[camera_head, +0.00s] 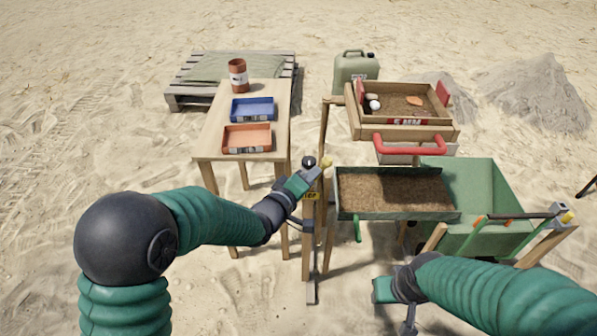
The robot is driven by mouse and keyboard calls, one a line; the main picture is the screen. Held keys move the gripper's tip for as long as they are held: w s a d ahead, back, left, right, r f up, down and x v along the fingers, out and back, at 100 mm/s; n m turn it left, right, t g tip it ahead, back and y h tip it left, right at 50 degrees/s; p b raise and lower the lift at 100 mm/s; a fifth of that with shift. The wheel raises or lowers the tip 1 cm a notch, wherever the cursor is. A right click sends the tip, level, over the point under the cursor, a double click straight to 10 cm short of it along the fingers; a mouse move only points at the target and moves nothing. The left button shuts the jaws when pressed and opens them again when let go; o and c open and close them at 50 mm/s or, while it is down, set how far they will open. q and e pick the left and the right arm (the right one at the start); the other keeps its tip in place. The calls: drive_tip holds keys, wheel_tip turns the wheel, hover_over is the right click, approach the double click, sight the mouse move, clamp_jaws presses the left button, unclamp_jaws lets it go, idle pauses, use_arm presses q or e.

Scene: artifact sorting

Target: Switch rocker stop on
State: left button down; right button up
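A round black knob (309,162) shows at the top of this post. My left gripper (318,168) is at the post top, right beside the knob, and covers part of it. Whether its fingers touch the knob or are open or shut cannot be told. My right gripper (384,290) is low at the front, below the green-edged tray and apart from the post; its fingers are not clear.
A sieve box (432,132) with a red handle (410,146) stands above a soil-filled tray (345,213). A green wheelbarrow (490,190) is at right. A wooden table (213,140) at left holds a blue tray (253,109), an orange tray (247,138) and a can (238,76).

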use_arm(q)
drive_tip(key=d+f+m+y+p, duration=0.1)
drive_tip(key=d+f+m+y, duration=0.2)
drive_tip(key=d, duration=0.2)
drive_tip(key=shift+w+d+g+p, duration=0.15)
drive_tip(key=shift+d+g+p, duration=0.15)
drive_tip(key=shift+g+p, duration=0.1)
use_arm(e)
drive_tip(key=shift+w+v, duration=0.25)
drive_tip(key=shift+v, duration=0.95)
use_arm(q)
drive_tip(key=shift+d, duration=0.15)
use_arm(e)
drive_tip(key=shift+a+r, duration=0.1)
drive_tip(key=shift+a, duration=0.05)
